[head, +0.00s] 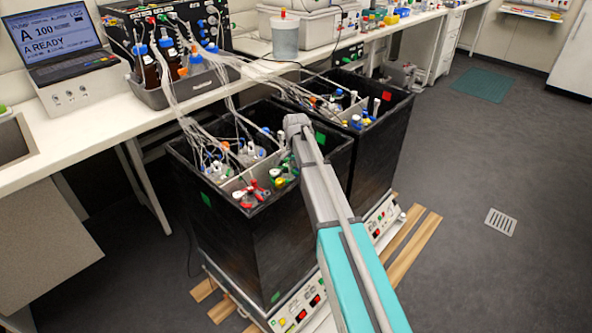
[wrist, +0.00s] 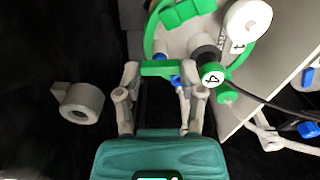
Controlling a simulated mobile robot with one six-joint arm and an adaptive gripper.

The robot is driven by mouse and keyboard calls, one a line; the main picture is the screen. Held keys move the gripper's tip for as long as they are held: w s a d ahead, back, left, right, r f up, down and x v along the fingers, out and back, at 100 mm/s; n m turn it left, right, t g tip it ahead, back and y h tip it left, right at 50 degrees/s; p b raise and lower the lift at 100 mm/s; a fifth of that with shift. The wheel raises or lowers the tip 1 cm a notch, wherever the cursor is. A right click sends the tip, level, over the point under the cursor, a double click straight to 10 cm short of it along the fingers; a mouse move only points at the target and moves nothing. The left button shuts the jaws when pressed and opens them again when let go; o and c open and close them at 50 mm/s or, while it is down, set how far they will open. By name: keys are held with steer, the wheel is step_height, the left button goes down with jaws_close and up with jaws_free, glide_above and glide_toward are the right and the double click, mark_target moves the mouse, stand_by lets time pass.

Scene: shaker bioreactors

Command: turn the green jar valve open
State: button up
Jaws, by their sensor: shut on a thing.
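The green jar valve (wrist: 160,68) shows in the wrist view as a flat green bar between my fingertips. My gripper (wrist: 158,75) is shut on it, with one grey finger at each end of the bar. The jar (wrist: 185,42) with green fittings lies just beyond, its lid partly cut off by the top edge. In the head view green fittings (head: 280,183) show in the near black box, beside my arm. My fingers cannot be made out there, and my arm hides part of the box.
A grey round fitting (wrist: 80,103) is left of my gripper. A pale divider wall (wrist: 240,100) stands close on the right, with a dark cable crossing it. Red fittings (head: 253,193) sit near the green ones. Tubes run from the box to the bench (head: 120,100).

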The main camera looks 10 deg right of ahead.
steer(key=shift+a, duration=0.1)
stand_by(0.3)
steer(key=o, duration=1.2)
steer(key=shift+c, duration=0.2)
steer(key=shift+m, duration=0.3)
